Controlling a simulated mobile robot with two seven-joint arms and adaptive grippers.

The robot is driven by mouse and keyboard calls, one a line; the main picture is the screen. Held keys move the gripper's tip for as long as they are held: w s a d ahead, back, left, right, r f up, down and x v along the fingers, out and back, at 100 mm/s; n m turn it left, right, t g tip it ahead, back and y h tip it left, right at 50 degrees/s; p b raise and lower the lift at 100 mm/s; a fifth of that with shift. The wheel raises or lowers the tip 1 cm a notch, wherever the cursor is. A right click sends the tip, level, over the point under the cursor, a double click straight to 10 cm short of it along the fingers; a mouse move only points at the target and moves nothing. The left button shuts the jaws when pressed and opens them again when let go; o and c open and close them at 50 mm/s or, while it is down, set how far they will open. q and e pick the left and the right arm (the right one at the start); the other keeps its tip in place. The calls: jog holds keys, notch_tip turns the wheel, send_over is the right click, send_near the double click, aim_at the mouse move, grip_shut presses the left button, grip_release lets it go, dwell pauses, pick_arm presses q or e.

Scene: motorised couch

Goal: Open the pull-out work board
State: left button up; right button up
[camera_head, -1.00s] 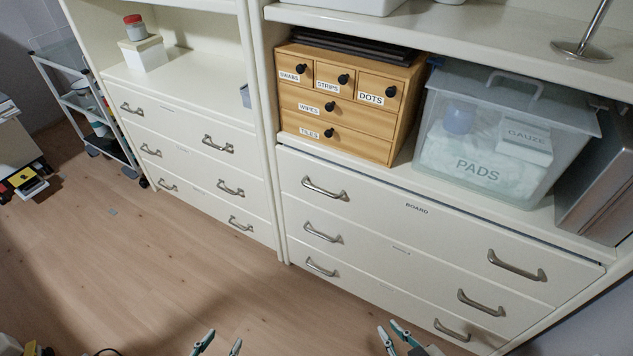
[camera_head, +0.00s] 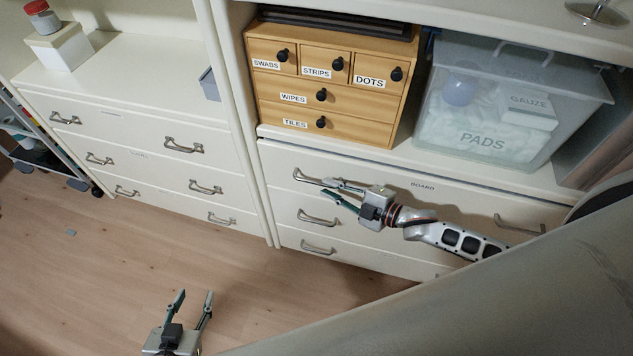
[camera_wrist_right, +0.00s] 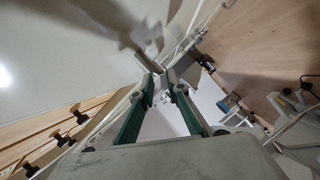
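The work board's front (camera_head: 455,201) is the top cream panel of the right cabinet. It is labelled BOARD and looks closed. My left gripper (camera_head: 195,294) is open and empty, low over the floor.
Above the board stand a wooden drawer box (camera_head: 340,108) and a clear PADS bin (camera_head: 470,130). More drawers with handles (camera_head: 318,217) lie below. A second cabinet (camera_head: 130,125) is at left. My right arm crosses the lower right.

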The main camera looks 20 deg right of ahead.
aim_at(317, 182)
jog(key=x, duration=0.3)
jog(key=shift+w+a+f, duration=0.1)
jog(key=shift+w+a, duration=0.1)
jog(key=shift+w, duration=0.15)
jog(key=shift+w+a+f, duration=0.15)
jog(key=shift+w+a, duration=0.2)
jog(key=shift+w, duration=0.1)
pick_arm(q)
jog(key=shift+s+d+f, duration=0.1)
jog(key=shift+s+f, duration=0.25)
jog(key=shift+f, duration=0.1)
jog(key=shift+w+r, duration=0.15)
pick_arm(e)
grip_shut()
